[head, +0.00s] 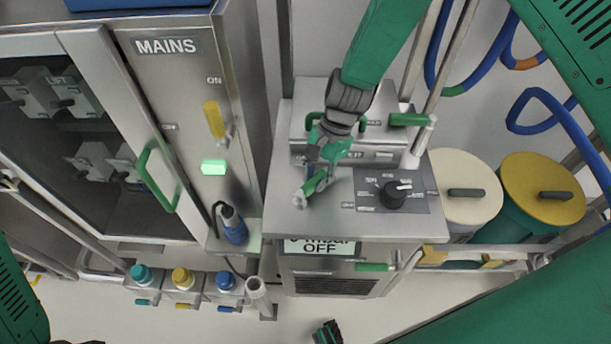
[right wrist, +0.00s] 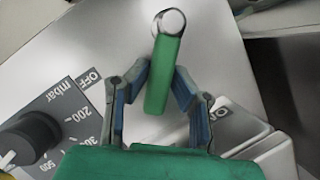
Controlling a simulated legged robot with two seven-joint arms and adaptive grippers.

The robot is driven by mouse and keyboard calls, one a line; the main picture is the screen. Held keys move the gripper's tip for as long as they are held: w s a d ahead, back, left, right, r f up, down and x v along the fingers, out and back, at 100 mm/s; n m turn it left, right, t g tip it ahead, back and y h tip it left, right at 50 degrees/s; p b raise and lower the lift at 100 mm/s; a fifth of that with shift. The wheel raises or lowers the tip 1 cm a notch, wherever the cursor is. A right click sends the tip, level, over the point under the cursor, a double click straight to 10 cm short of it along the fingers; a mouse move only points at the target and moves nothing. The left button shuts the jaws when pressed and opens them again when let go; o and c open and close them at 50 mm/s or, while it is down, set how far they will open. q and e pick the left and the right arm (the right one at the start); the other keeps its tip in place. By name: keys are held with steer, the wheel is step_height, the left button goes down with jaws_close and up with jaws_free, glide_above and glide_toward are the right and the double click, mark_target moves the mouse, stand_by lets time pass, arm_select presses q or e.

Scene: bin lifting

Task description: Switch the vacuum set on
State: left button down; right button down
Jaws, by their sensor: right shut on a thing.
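The vacuum set is a steel cabinet (head: 285,215) in the middle of the head view. On its top are a black dial (head: 393,194) with a mbar scale and a lever with a green grip (head: 314,186) and a round silver end. A sign (head: 320,247) on its front reads OFF, its first word partly unreadable. My right gripper (head: 322,165) reaches down from above and is shut on the lever's green grip. In the right wrist view the green grip (right wrist: 164,75) stands between the two fingers, and the dial (right wrist: 28,140) is at the left.
A steel cabinet marked MAINS (head: 166,46) with a yellow handle (head: 214,119) stands at the left. Two lidded drums, white (head: 462,183) and yellow-topped (head: 545,190), stand at the right. Blue hoses hang behind. Several small coloured-capped bottles are low at the left.

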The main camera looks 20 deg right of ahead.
steer(key=shift+w+r+n, duration=0.1)
steer(key=shift+w+n, duration=0.3)
steer(key=c, duration=1.4)
jaws_free()
steer(key=shift+w, duration=0.1)
steer(key=v, duration=1.1)
steer(key=shift+w+d+r, duration=0.2)
steer(key=shift+r, duration=0.1)
